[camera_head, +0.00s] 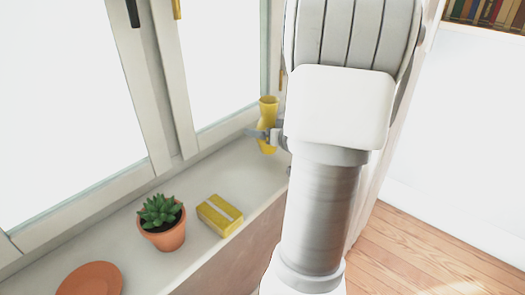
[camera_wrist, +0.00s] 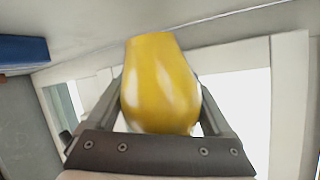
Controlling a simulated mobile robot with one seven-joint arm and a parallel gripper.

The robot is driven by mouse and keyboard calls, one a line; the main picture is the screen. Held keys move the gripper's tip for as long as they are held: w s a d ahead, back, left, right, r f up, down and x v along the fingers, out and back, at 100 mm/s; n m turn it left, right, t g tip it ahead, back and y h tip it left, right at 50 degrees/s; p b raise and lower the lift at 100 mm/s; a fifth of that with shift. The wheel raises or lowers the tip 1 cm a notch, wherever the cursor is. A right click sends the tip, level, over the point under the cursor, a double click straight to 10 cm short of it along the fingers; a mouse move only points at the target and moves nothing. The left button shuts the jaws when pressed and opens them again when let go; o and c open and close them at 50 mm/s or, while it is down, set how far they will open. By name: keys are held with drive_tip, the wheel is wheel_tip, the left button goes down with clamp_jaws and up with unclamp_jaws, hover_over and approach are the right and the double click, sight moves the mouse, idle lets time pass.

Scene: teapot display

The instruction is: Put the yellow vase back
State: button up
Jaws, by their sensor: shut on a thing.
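The yellow vase (camera_head: 268,112) is upright at the far end of the window sill, close to the window frame. My gripper (camera_head: 262,134) is shut on its middle, with one finger showing across the front of it. My arm hides the area just right of the vase. I cannot tell whether the vase's base touches the sill. In the wrist view the vase (camera_wrist: 160,85) fills the space between the two fingers of my gripper (camera_wrist: 160,105).
On the window sill (camera_head: 205,178) stand a potted succulent (camera_head: 162,222), a yellow block with a pale band (camera_head: 219,215) and a terracotta dish (camera_head: 90,280). The sill between the block and the vase is clear. The window (camera_head: 70,100) borders the sill on the left. Wooden floor (camera_head: 420,250) lies at right.

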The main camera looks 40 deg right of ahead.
drive_tip(key=shift+w+f+b, duration=0.1)
drive_tip(key=shift+f+b, duration=1.1)
drive_tip(key=shift+f, duration=0.8)
drive_tip(key=shift+f, duration=0.15)
drive_tip(key=o, duration=1.5)
